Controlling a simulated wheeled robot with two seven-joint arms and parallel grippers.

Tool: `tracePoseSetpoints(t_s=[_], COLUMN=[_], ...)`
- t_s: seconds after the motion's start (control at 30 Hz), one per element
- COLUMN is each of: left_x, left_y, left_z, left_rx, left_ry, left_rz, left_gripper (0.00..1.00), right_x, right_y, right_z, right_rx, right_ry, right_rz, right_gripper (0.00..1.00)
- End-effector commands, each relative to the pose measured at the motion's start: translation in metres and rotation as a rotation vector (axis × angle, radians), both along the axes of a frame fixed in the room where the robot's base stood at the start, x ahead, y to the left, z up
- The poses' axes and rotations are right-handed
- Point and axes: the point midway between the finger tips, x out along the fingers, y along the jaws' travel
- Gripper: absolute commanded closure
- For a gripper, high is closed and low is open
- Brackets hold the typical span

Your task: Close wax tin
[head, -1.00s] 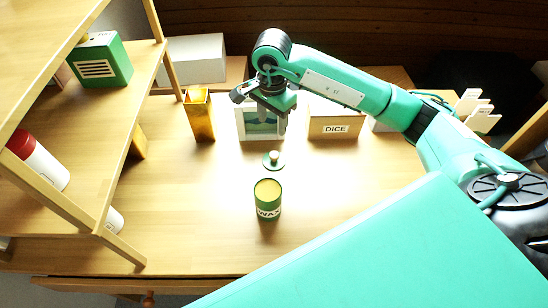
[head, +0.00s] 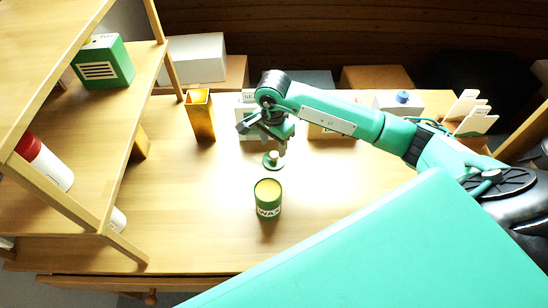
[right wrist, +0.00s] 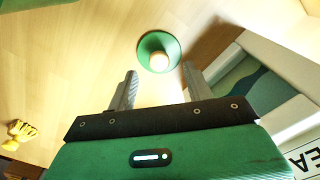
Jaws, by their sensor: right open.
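The green wax tin (head: 268,198) stands upright and uncovered on the table, its yellowish top showing and its label facing the front. Its round green lid (head: 272,166) with a pale knob lies on the table just behind the tin. My right gripper (head: 278,146) is open, pointing down above the lid. In the right wrist view the lid (right wrist: 159,51) lies ahead of the open fingers (right wrist: 160,88), with nothing between them. My left gripper is not in view.
A gold vase (head: 200,115) stands behind left of the lid. A framed picture and a box (head: 330,132) stand behind my right gripper. Wooden shelves (head: 130,120) rise at the left. The table front and left of the tin is clear.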

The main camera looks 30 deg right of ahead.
Motion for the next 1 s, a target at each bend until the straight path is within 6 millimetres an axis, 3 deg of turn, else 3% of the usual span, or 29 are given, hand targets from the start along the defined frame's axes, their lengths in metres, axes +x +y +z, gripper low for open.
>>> tracePoseSetpoints(t_s=[0.3, 0.67, 0.9, 1.0], left_x=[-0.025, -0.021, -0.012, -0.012], left_y=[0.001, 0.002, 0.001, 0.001], left_z=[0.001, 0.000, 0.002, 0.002], left_rx=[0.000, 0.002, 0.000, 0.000], left_ry=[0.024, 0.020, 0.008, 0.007], left_rz=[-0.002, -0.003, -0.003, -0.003], left_gripper=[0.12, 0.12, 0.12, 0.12], right_x=[-0.002, -0.001, -0.001, -0.001], right_y=[-0.002, -0.002, -0.002, -0.002], right_z=[-0.036, -0.038, -0.038, -0.038], right_rx=[0.001, 0.000, 0.000, 0.000], right_ry=[0.000, -0.001, -0.001, -0.001], right_rz=[0.000, 0.000, 0.000, 0.000], right_gripper=[0.48, 0.48, 0.93, 1.00])
